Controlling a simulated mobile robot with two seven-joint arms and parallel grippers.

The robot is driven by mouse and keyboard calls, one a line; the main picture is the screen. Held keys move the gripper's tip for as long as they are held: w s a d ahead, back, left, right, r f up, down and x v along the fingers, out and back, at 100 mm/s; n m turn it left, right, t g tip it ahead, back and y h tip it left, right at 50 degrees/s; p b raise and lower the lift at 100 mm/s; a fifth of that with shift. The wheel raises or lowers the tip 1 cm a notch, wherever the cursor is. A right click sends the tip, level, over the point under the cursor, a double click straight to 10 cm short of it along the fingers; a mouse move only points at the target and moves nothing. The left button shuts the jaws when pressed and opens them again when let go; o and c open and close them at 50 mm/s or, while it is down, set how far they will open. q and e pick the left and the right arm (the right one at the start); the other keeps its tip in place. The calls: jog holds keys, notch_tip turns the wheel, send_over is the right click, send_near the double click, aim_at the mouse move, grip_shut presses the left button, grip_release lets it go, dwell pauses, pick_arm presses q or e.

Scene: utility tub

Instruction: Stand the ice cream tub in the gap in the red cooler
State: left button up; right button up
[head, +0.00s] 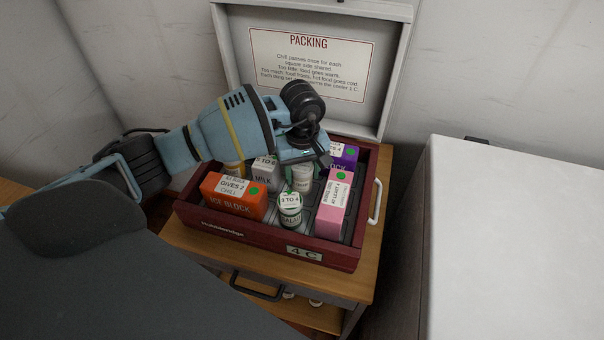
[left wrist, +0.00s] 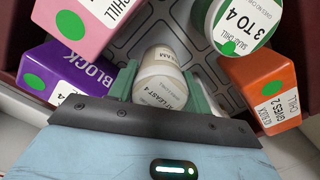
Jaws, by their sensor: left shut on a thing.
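The ice cream tub (left wrist: 160,78) is small and white, with "4" readable on its label in the left wrist view. In the head view the tub (head: 302,180) shows under my left gripper (head: 306,163), inside the red cooler (head: 335,252). The gripper's green fingers, seen in the left wrist view (left wrist: 160,88), are shut on the tub's two sides. The cooler's grey gridded floor (left wrist: 145,35) is bare beyond the tub, between the pink box and the salad tub. I cannot tell whether the tub touches the floor. My right gripper is not in view.
Around the tub stand an orange ice block (head: 232,197), a milk carton (head: 265,175), a salad tub (head: 290,212), a pink box (head: 334,205) and a purple block (head: 344,156). The cooler's open lid (head: 310,65) rises behind. A white surface (head: 520,220) is at right.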

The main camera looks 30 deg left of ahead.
pick_arm(q)
jog(key=shift+f, duration=0.55)
jog(key=shift+f, duration=0.15)
jog(key=o, duration=1.1)
notch_tip(320, 180, up, 12)
jog(key=shift+r, duration=0.15)
